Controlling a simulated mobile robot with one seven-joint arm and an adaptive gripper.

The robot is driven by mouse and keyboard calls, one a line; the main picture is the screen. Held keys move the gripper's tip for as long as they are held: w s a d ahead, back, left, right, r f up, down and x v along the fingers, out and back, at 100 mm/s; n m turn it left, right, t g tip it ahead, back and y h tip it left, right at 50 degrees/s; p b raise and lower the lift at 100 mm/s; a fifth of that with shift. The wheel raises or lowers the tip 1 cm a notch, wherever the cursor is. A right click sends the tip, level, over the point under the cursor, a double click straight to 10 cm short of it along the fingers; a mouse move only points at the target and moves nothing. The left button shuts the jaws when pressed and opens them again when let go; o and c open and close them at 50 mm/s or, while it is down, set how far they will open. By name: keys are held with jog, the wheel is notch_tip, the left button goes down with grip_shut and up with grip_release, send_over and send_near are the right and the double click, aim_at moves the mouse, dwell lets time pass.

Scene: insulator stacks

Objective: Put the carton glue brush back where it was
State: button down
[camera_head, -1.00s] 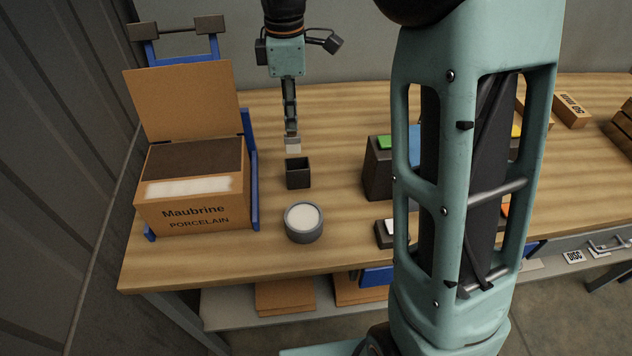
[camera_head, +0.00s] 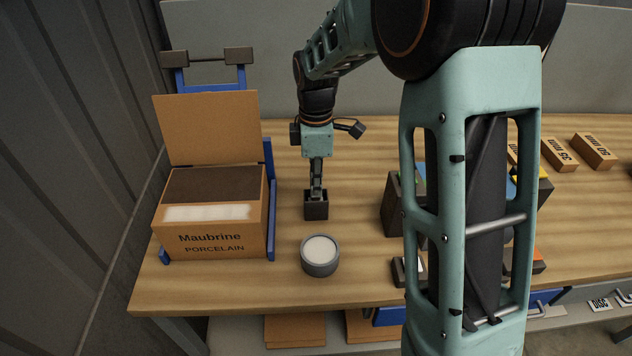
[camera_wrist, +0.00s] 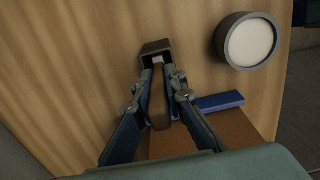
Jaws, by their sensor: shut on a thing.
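The carton glue brush (camera_wrist: 159,100) has a brown handle and is held upright between the fingers of my gripper (camera_wrist: 162,88). In the head view my gripper (camera_head: 316,188) points down over a small dark square holder (camera_head: 316,208) on the bench. The brush's pale lower end is at the holder's mouth, and in the wrist view the holder (camera_wrist: 156,47) surrounds it. How deep the brush sits inside is hidden. My gripper is shut on the handle.
A round grey pot of white glue (camera_head: 320,254) stands in front of the holder. An open Maubrine Porcelain carton (camera_head: 212,228) with a white glue strip stands left in a blue frame. Dark blocks with coloured tops are to the right, partly behind my arm.

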jog(key=shift+f, duration=0.15)
jog(key=c, duration=2)
grip_release()
notch_tip(320, 180, up, 12)
jog(key=shift+r, duration=0.25)
